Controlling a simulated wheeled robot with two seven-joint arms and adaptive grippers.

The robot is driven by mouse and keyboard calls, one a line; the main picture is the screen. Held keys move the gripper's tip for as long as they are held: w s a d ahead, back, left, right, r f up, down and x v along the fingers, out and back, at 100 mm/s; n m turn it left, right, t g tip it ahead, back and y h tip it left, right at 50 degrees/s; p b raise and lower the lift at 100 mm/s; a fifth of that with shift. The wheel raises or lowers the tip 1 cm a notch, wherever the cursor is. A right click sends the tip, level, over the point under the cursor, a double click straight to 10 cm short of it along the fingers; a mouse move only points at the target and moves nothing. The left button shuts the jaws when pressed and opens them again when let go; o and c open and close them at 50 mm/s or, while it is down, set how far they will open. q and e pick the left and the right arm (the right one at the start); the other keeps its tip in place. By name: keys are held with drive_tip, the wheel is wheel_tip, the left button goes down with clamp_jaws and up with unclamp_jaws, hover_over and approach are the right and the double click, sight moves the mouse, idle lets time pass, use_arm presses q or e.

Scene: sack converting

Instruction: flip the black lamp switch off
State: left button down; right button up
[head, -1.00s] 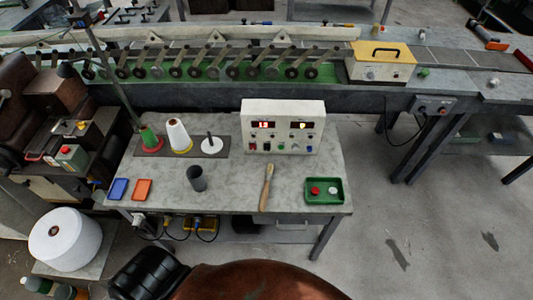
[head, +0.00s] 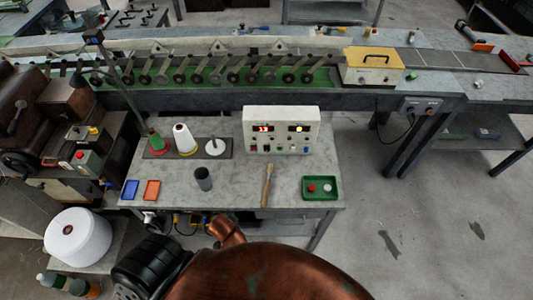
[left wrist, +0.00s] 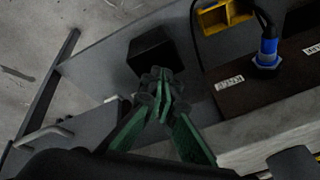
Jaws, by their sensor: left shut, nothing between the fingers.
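In the left wrist view my left gripper (left wrist: 158,88) has its green-backed fingers together, with nothing between them. Its tips overlap the lower edge of a black box (left wrist: 153,52) by a grey panel; I cannot tell whether they touch it. No lever shows on this box, so I cannot tell whether it is the lamp switch. In the head view a thin lamp pole (head: 122,92) rises at the table's left end. My left gripper is hidden in the head view, behind my arm or under the table. My right gripper is not in view.
The grey table (head: 225,190) carries a white control box (head: 281,130), thread cones, a dark cup (head: 204,179), a brush (head: 267,185) and a green tray (head: 320,188). In the wrist view a blue plug (left wrist: 267,52) and a yellow socket block (left wrist: 222,17) stand close by.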

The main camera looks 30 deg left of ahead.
sight(267, 151)
use_arm(q)
wheel_tip(267, 151, up, 10)
drive_tip(key=w+a+t+y+p, duration=0.1)
drive_tip(key=w+r+m+y, duration=0.1)
drive_tip(key=w, duration=0.2)
drive_tip(key=w+r+m+t, duration=0.1)
drive_tip(key=w, duration=0.1)
drive_tip(key=w+r+m+t+y, duration=0.1)
drive_tip(key=w+r, duration=0.1)
drive_tip(key=w, duration=0.1)
drive_tip(key=shift+w+a+r+m+y+p, duration=0.1)
drive_tip(key=shift+w+a+m+y+p, duration=0.1)
drive_tip(key=shift+w+m+y+p, duration=0.15)
drive_tip(key=w+d+r+m+t, duration=0.1)
drive_tip(key=w+d+m, duration=0.1)
drive_tip(key=w, duration=0.1)
drive_tip(key=w+d+r+m+t+y, duration=0.1)
drive_tip(key=w+d+m+t, duration=0.1)
drive_tip(key=w, duration=0.2)
drive_tip(key=w+d+r+m+t, duration=0.1)
drive_tip(key=w+d+r+m, duration=0.1)
drive_tip(key=w, duration=0.1)
drive_tip(key=shift+w+d+t, duration=0.25)
drive_tip(key=shift+d+t, duration=0.05)
drive_tip(key=shift+t, duration=0.1)
